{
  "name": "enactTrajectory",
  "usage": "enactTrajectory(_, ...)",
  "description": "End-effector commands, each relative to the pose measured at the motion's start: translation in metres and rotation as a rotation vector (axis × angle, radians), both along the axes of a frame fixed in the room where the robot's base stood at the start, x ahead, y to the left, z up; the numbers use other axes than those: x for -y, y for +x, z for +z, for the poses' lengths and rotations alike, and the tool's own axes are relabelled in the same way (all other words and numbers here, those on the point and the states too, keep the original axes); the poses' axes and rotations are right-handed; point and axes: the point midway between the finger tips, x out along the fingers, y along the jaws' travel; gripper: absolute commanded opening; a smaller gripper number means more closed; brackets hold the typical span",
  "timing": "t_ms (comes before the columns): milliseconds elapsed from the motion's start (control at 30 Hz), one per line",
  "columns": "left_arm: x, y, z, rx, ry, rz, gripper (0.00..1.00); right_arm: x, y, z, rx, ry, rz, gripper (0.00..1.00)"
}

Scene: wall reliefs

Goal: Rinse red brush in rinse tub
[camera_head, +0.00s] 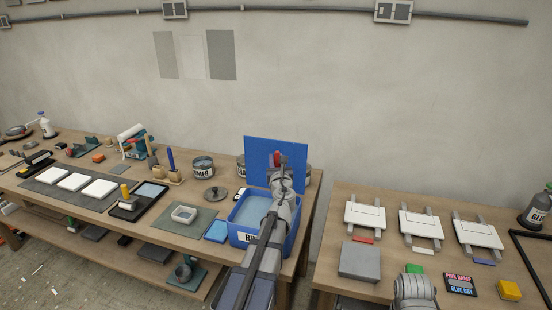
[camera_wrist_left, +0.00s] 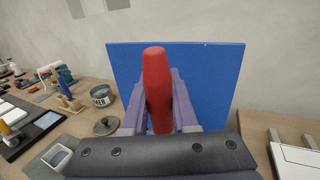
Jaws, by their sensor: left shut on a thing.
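The red brush shows as a red handle standing upright between the fingers of my left gripper (camera_wrist_left: 160,105) in the left wrist view, with its red handle (camera_wrist_left: 157,75) in front of a blue panel. In the head view a small red part of the brush (camera_head: 277,158) shows at the tip of my left gripper (camera_head: 280,172). The gripper is shut on it. The brush's lower end is hidden. The rinse tub (camera_head: 243,239) is a blue open box with a partly hidden label, holding bluish water. My left arm and gripper reach over it.
An upright blue panel (camera_head: 262,155) stands at the tub's back. A second table (camera_head: 330,225) with white panels stands right, across a gap.

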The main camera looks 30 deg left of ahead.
Motion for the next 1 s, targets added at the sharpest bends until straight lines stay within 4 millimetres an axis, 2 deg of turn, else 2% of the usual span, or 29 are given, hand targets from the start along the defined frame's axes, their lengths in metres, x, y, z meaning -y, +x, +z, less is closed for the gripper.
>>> enactTrajectory(1000,0.0,0.0,-0.093,0.0,0.0,0.0,0.0,0.0,0.0,-0.093,0.0,0.0,0.0,0.5)
